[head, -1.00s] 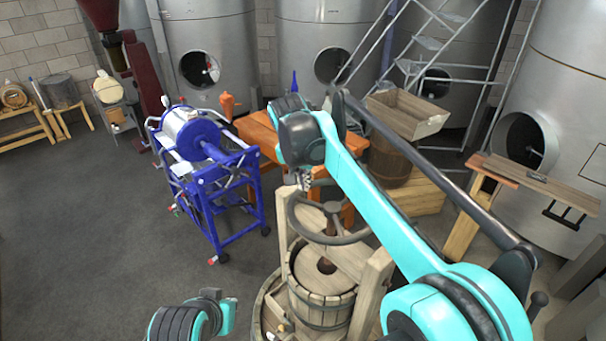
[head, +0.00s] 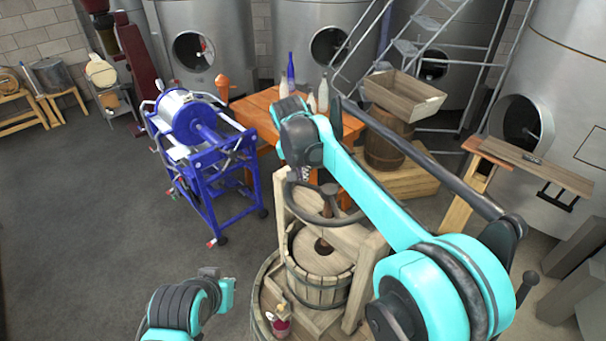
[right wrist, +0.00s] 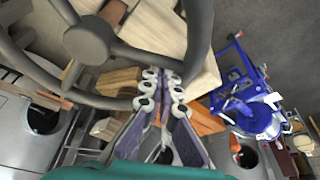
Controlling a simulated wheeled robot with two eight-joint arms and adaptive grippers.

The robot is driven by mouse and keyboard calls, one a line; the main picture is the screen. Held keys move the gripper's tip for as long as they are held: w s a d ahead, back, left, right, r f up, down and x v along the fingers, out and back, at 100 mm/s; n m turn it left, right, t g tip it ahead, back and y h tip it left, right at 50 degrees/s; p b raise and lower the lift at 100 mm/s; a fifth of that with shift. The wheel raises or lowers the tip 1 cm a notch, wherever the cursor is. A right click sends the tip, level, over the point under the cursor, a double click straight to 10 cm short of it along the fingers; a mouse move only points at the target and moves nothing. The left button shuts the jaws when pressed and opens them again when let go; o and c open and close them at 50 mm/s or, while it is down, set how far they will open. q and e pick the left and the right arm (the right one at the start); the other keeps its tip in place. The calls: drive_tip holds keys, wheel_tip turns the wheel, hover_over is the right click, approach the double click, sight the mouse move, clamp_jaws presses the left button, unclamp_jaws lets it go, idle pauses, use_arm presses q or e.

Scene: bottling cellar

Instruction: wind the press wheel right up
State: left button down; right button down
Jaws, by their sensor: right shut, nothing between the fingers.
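The press wheel (head: 320,220) is a dark, spoked ring on a screw above the wooden press basket (head: 318,290). It also shows large at the upper left of the right wrist view, with its hub (right wrist: 87,42) and rim. My right gripper (head: 304,174) is at the wheel's far left side in the head view, partly hidden under my arm. In the right wrist view my right gripper (right wrist: 164,82) is shut and empty, its fingertips by the rim. I cannot tell whether they touch it. My left arm shows at the bottom of the head view; its gripper cannot be made out.
The press frame (head: 372,262) stands beside the wheel. A blue machine on a stand (head: 205,165) is to the left, and an orange table (head: 258,108) with bottles is behind. A wooden crate (head: 405,92) sits on a barrel (head: 388,145). The floor at left is clear.

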drive_tip(key=shift+s+a+n, duration=0.1)
drive_tip(key=shift+s+n, duration=0.1)
drive_tip(key=shift+n, duration=0.1)
drive_tip(key=s+n+y+b, duration=0.3)
drive_tip(key=s+n+b, duration=0.1)
drive_tip(key=s+n, duration=0.4)
drive_tip(key=shift+d+n, duration=0.35)
drive_tip(key=shift+n, duration=0.15)
idle(0.6)
drive_tip(key=shift+r, duration=0.1)
